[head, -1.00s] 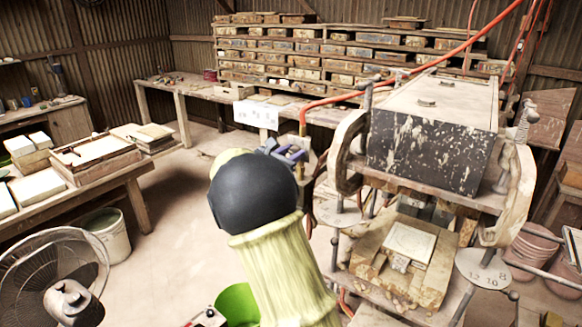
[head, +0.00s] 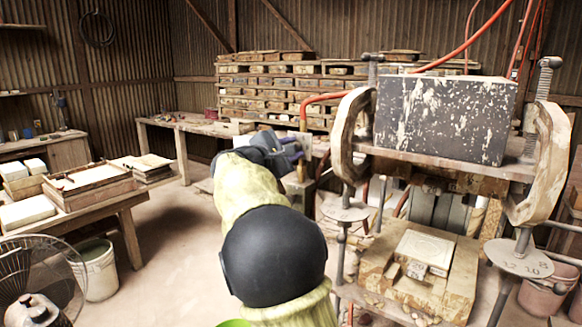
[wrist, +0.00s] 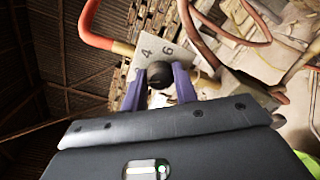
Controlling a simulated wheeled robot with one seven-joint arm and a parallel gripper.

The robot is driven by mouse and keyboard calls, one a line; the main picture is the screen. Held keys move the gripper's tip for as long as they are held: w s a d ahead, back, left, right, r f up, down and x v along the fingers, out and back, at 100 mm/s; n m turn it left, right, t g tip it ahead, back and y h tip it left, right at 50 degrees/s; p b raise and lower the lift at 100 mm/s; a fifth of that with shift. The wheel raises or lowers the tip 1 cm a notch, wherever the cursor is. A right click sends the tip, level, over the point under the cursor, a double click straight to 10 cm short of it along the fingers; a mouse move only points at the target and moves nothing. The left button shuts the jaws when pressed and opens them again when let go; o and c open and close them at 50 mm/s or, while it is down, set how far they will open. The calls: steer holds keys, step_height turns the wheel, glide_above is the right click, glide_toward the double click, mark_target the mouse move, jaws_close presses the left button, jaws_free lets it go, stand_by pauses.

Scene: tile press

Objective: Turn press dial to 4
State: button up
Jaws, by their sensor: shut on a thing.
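The press dial shows in the wrist view as a pale plate (wrist: 172,54) with the numbers 4 and 6 readable. A dark round knob (wrist: 159,72) stands in front of it. My gripper (wrist: 160,84) has its two purple fingers on either side of the knob and is shut on it. Where the dial's pointer stands cannot be told. In the head view my gripper (head: 292,152) is at the left side of the press (head: 440,118), beside the orange pipe; the dial's numbers cannot be read there.
An orange pipe (wrist: 92,26) bends close beside the dial plate. The press table holds a pale tile block (head: 424,248). A round numbered plate (head: 520,258) is at the press's lower right. A fan (head: 35,280) and a bucket (head: 98,272) stand at left. The floor between is clear.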

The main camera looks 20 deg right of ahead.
steer(key=shift+f+m+b, duration=0.2)
steer(key=shift+m+b, duration=5.3)
steer(key=shift+b, duration=0.3)
steer(key=o, duration=1)
steer(key=shift+c, duration=0.2)
steer(key=shift+r, duration=0.1)
